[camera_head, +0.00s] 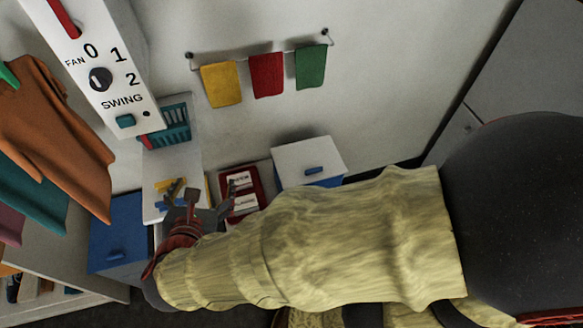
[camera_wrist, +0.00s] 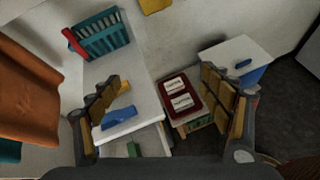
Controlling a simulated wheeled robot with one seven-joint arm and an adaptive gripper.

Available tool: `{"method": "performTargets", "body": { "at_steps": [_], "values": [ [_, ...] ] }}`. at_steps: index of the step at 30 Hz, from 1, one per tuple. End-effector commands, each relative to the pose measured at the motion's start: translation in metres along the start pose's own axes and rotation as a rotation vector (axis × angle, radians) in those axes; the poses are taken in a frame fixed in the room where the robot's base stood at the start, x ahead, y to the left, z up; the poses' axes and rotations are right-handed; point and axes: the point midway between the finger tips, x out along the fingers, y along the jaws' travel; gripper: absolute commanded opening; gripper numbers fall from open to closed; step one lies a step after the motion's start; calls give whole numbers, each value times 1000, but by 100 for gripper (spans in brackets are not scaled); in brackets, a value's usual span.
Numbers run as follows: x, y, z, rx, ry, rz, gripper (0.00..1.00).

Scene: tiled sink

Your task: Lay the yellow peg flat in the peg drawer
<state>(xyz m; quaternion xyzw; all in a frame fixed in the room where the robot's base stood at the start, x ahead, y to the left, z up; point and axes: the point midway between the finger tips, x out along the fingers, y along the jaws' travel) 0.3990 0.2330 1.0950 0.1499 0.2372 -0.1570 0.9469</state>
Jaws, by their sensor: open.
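My gripper (camera_wrist: 162,88) is open and empty, with its two padded fingers wide apart. In the head view my gripper (camera_head: 197,197) is over the right part of the white-topped cabinet. A small yellow piece, which looks like the yellow peg (camera_wrist: 124,87), lies on the white top, partly hidden behind the left finger. Yellow also shows there in the head view (camera_head: 163,185). A blue piece (camera_wrist: 119,119) lies nearer on the same top. Below its front edge is what looks like an open drawer (camera_wrist: 152,135) with a green piece (camera_wrist: 133,149) in it. The left finger hides part of this area.
A teal basket (camera_wrist: 100,38) stands at the back of the white top. A dark red tray (camera_wrist: 195,111) with white labelled items is to the right, beside a white-topped blue box (camera_wrist: 238,54). Hanging clothes (camera_head: 50,130) and a fan switch panel (camera_head: 100,75) are at the left.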

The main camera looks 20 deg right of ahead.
Motion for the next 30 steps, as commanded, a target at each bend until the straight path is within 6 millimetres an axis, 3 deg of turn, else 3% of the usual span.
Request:
{"method": "performTargets", "body": {
  "at_steps": [1,6,9,15,19,24,30],
  "values": [
    [9,-27,20,135,21,-81,79],
    [16,-109,54,591,88,-324,79],
    [11,-149,65,865,112,-447,79],
    [-14,-206,76,1429,139,-645,79],
    [-34,-225,83,1803,143,-733,79],
    [-56,-234,95,2244,146,-787,79],
    [-71,-233,108,2544,154,-787,79]
  ]
}}
